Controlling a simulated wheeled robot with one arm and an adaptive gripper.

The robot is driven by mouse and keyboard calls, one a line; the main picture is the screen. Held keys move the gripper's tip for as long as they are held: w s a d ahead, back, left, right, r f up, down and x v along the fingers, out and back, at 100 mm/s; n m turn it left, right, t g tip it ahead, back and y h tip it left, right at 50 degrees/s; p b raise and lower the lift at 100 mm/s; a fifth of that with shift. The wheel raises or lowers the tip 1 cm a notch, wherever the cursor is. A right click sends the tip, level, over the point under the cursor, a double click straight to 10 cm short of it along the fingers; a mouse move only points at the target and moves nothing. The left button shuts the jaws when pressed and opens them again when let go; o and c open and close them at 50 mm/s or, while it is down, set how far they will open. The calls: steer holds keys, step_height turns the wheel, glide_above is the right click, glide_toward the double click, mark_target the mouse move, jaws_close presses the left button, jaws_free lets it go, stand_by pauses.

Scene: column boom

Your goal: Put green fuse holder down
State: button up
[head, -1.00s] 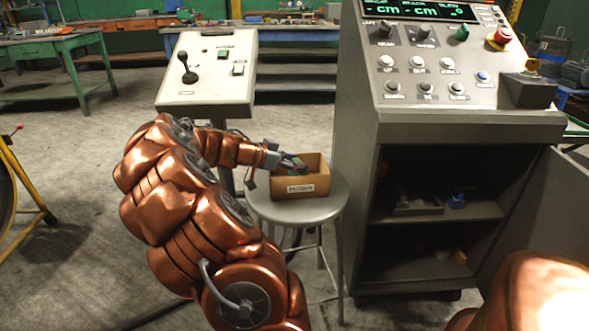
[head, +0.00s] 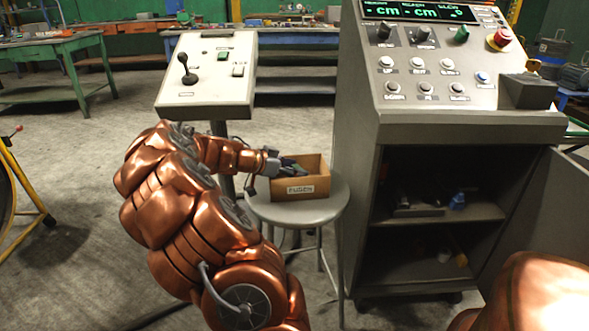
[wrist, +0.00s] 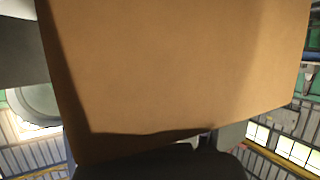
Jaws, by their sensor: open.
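An open cardboard box (head: 312,183) labelled FUSES sits on a round grey stool (head: 325,208) in the head view. My gripper (head: 290,164) is at the box's left side, with its fingers at the opening. It is open. I cannot make out the green fuse holder for certain; the gripper and the box walls hide most of the inside. In the wrist view plain brown cardboard (wrist: 180,65) fills most of the picture, very close, and a dark part of my gripper shows along the bottom edge.
A pedestal panel with a joystick (head: 187,70) stands behind the stool. A grey control console (head: 440,125) with buttons, a red stop knob and open shelves (head: 480,211) stands close to the right. A green workbench (head: 55,50) is at the far left.

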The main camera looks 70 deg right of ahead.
steer(key=shift+r, duration=0.15)
steer(key=p+v, duration=0.2)
steer(key=v, duration=1)
steer(key=shift+a, duration=0.15)
steer(key=s+a+f+n+t+y, duration=0.1)
steer(key=s+a+f+n+y, duration=0.2)
steer(key=a, duration=1.2)
steer(key=s+a+f+n+t+y, duration=0.1)
steer(key=s+a+f+n+y, duration=0.2)
steer(key=s+a+n, duration=0.4)
steer(key=s+a+f+n+t+y, duration=0.2)
steer(key=a+n, duration=1.3)
steer(key=a, duration=1)
steer(key=s+f+y, duration=0.1)
steer(key=s+y, duration=0.1)
steer(key=s, duration=0.1)
steer(key=shift+n, duration=0.4)
steer(key=shift+s+a+r, duration=0.1)
